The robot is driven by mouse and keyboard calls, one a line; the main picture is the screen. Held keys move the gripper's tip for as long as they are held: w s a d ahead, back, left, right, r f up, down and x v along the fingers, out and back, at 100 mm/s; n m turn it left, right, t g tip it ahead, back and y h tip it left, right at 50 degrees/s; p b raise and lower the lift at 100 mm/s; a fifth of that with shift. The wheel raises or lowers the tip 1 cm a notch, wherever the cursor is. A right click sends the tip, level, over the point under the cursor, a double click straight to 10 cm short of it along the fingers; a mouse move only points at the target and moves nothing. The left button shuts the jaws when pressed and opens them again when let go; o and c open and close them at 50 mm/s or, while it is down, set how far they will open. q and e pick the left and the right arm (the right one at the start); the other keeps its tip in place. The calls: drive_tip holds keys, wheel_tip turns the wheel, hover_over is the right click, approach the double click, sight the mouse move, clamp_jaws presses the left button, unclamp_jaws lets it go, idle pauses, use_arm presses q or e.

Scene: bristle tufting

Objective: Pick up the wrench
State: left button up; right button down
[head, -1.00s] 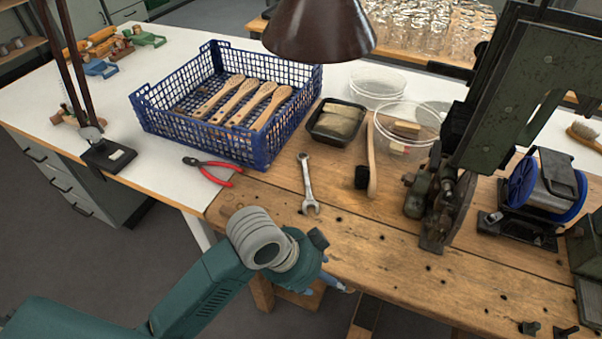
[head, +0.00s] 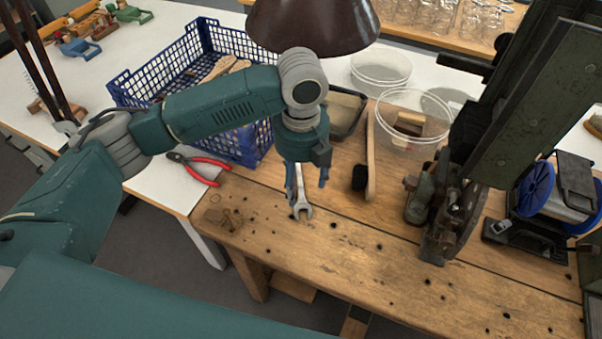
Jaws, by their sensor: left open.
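The silver wrench (head: 301,207) lies on the wooden bench top, its open-ended jaw toward the bench's front edge. My left gripper (head: 307,184) points down over the wrench, with its blue-grey fingers apart, one on each side of the handle as seen here. I cannot tell how far the fingertips are above the bench. The wrench's far end is hidden behind the gripper and wrist. My right gripper does not show.
A blue crate (head: 135,90) with wooden brushes stands behind my left arm. Red-handled pliers (head: 203,171) lie to the left, a wooden-handled brush (head: 371,152) to the right. A dark lamp shade (head: 312,25) hangs close above. The bench front (head: 340,262) is clear.

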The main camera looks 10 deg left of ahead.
use_arm(q)
hover_over(303, 210)
drive_tip(key=f, duration=0.4)
drive_tip(key=shift+s+a, duration=0.15)
drive_tip(key=shift+s, duration=0.15)
drive_tip(key=shift+f, duration=0.35)
drive_tip(key=f, duration=0.2)
drive_tip(key=f+p, duration=0.1)
drive_tip(key=f, duration=0.2)
drive_tip(key=shift+w+d, duration=0.2)
drive_tip(key=shift+f, duration=0.2)
drive_tip(key=c, duration=1.4)
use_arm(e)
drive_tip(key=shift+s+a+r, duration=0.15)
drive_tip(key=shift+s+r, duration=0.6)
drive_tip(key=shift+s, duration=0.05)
